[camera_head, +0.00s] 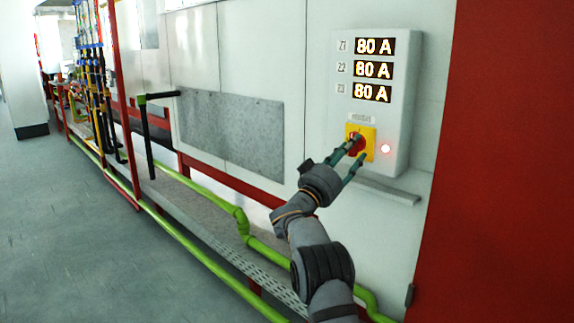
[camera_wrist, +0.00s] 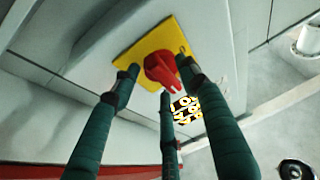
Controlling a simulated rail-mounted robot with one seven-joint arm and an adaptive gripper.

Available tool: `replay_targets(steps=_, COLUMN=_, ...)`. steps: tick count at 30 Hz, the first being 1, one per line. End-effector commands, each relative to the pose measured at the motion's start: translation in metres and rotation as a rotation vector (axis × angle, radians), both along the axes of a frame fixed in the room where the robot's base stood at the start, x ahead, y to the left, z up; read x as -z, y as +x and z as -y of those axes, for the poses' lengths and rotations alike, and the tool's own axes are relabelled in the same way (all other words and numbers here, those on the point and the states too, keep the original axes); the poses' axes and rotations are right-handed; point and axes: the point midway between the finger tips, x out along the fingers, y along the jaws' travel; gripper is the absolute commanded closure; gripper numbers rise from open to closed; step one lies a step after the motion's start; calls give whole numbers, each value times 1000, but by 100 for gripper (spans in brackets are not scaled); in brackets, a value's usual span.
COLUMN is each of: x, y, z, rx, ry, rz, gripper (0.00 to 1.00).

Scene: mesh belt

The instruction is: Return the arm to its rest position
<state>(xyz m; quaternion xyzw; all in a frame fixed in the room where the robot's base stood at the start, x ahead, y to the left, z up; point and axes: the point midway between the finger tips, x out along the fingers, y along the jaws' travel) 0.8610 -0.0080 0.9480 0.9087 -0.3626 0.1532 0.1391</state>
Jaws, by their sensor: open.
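My gripper (camera_head: 352,160) is at the white control box (camera_head: 398,120), right in front of a red rotary switch (camera_wrist: 162,68) on a yellow plate (camera_wrist: 135,52). In the wrist view, my gripper's green fingers (camera_wrist: 160,85) are spread open around the red knob, with a third finger below it. I cannot tell whether any finger touches the knob or plate. In the head view the fingers partly cover the switch. My arm reaches up from the bottom of the picture.
The box has three lit displays (camera_head: 373,70) reading 80 A and a glowing light (camera_head: 385,149). A grey ledge (camera_head: 385,190) juts out below the box. Green pipes (camera_head: 205,258) and a red panel (camera_head: 500,170) flank the arm. Open floor (camera_head: 80,240) lies at left.

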Motion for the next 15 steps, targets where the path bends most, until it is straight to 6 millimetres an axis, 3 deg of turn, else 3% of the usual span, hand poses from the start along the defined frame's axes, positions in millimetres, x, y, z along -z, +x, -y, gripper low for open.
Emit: replay_targets(steps=15, x=-1, y=-1, z=0, rx=-1, ry=-80, rz=-80, gripper=56)
